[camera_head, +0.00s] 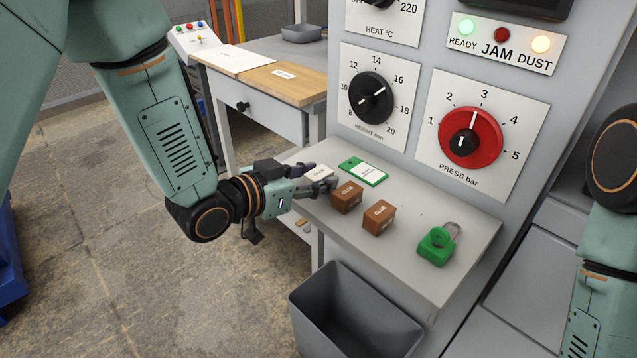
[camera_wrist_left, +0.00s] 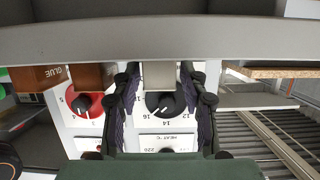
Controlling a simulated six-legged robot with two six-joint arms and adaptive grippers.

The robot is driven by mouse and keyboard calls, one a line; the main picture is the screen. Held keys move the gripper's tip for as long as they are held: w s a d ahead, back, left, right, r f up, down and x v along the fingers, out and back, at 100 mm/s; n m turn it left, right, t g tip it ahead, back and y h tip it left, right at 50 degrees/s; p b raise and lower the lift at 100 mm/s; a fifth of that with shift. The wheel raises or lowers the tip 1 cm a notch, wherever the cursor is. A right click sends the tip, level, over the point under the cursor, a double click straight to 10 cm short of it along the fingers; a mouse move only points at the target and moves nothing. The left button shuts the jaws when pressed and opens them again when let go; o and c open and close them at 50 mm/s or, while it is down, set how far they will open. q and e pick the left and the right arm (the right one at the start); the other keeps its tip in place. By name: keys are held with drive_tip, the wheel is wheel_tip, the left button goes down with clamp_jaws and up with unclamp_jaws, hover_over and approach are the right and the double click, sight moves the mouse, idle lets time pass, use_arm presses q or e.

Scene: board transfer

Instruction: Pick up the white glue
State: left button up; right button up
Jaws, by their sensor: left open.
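The white glue (camera_head: 319,173) is a small pale block at the left end of the grey shelf (camera_head: 430,215). My left gripper (camera_head: 318,182) is open and reaches in from the left with its fingers at the block. In the left wrist view, which is upside down, the pale block (camera_wrist_left: 158,75) shows between the two open fingers (camera_wrist_left: 163,100). I cannot tell whether the fingers touch it. My right gripper is out of view; only part of my right arm shows at the right edge.
Two brown glue blocks (camera_head: 347,197) (camera_head: 379,217) stand close right of the gripper. A green card (camera_head: 363,171) lies behind, and a green padlock (camera_head: 437,246) sits farther right. A grey bin (camera_head: 350,315) is below the shelf. The dial panel (camera_head: 420,110) rises behind.

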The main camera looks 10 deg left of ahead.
use_arm(q)
drive_tip(key=shift+x, duration=0.85)
drive_tip(key=shift+s+a, duration=0.15)
drive_tip(key=shift+s, duration=0.05)
drive_tip(key=shift+c, duration=0.4)
drive_tip(key=shift+w, duration=0.1)
drive_tip(key=c, duration=0.4)
clamp_jaws()
wheel_tip(320, 180, up, 10)
drive_tip(key=p, duration=0.4)
